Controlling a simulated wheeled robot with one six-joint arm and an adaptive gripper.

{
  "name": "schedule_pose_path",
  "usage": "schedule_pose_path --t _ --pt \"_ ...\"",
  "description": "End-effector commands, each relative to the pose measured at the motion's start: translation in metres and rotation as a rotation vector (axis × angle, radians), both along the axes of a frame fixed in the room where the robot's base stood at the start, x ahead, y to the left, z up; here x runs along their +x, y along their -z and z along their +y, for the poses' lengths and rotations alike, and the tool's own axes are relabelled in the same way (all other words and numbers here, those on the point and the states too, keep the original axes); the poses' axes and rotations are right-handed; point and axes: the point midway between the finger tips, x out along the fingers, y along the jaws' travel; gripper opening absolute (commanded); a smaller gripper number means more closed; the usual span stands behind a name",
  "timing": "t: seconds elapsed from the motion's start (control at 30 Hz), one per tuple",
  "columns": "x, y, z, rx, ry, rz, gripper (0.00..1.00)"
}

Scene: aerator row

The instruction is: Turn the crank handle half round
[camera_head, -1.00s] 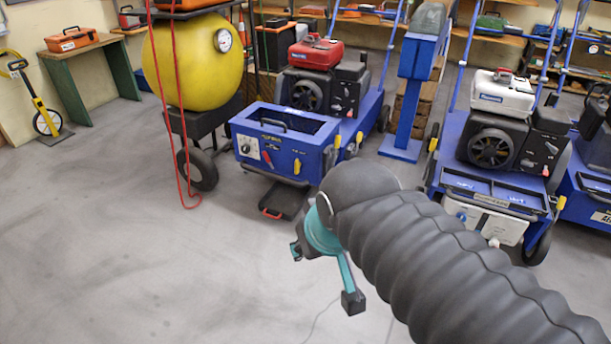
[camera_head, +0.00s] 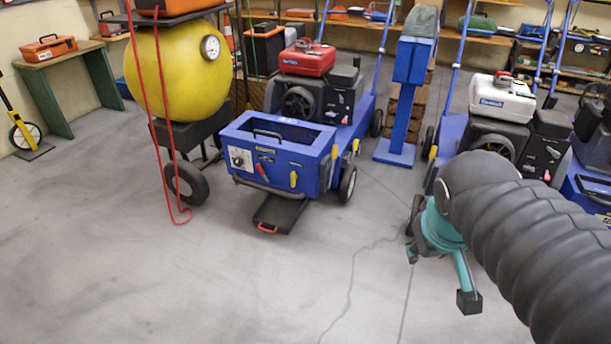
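I cannot make out a crank handle for sure in the head view. The nearest blue machine (camera_head: 277,160) has a white dial (camera_head: 239,158), a red lever (camera_head: 262,172) and a yellow lever (camera_head: 293,180) on its front. It stands left of my gripper and apart from it. My gripper (camera_head: 440,274), teal with dark tips, hangs at the lower right over bare floor. Its two fingers look spread, with nothing between them. My dark arm hides part of the machine with a white engine top (camera_head: 502,96).
A yellow tank (camera_head: 178,75) with a gauge and a hanging red hose (camera_head: 165,150) stands on wheels at left. A blue post (camera_head: 402,110) stands behind the middle. A bench with an orange toolbox (camera_head: 50,48) is at far left. The front left floor is clear.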

Motion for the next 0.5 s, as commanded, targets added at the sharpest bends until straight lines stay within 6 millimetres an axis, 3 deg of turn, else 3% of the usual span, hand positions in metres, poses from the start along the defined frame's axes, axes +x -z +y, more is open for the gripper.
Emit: schedule_pose_path --t 0.3,0.5 --pt "0.097 0.012 -0.018 -0.400 -0.283 0.189 0.38" --pt "0.168 0.026 -0.012 -0.655 -0.470 0.285 0.38"
